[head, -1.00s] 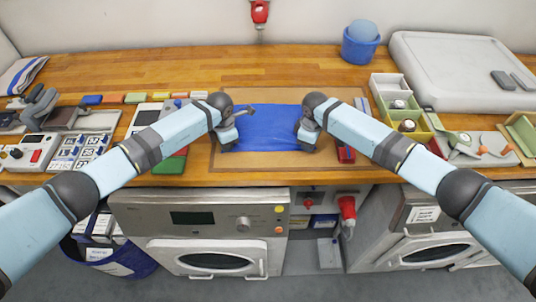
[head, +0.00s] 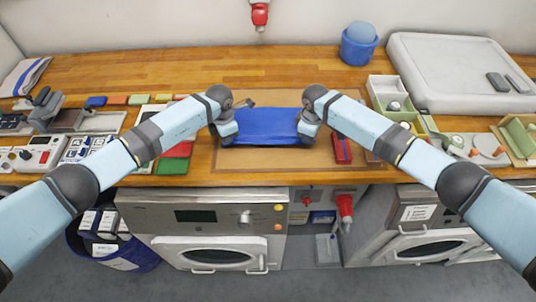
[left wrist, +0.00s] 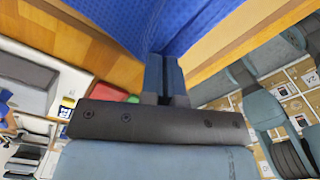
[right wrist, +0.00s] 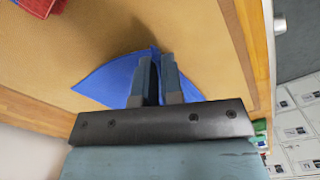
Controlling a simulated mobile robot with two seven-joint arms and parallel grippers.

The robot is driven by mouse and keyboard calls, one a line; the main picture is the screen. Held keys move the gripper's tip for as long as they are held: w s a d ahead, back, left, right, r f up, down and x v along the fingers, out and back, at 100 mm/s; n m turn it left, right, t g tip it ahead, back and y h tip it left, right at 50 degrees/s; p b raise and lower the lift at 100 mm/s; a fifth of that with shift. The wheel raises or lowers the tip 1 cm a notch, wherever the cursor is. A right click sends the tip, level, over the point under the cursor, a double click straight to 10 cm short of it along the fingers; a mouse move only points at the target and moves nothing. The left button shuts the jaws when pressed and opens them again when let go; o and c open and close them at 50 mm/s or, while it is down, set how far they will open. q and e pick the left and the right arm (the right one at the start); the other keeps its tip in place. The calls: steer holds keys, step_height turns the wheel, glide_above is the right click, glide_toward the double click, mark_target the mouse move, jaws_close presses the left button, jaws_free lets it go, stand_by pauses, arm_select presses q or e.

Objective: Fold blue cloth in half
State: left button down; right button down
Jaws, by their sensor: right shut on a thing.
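The blue cloth (head: 266,126) is over the brown mat (head: 265,162) on the wooden worktop, its near part raised between my grippers. My left gripper (head: 228,134) is at the cloth's left end. In the left wrist view its fingers (left wrist: 164,75) are close together at a bend in the cloth (left wrist: 205,20). My right gripper (head: 307,134) is shut on the cloth's right end. In the right wrist view a blue corner of the cloth (right wrist: 105,82) spreads beside its fingers (right wrist: 158,75). The fingertips are partly hidden in the head view.
A red object (head: 342,149) lies right of the cloth. Red and green pieces (head: 172,166) lie left of the mat. A blue bucket (head: 358,48) and small open boxes (head: 390,92) stand at the right. Bare worktop lies behind the mat.

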arm_select(q)
steer(key=shift+r, duration=0.1)
arm_select(e)
steer(key=shift+r, duration=0.1)
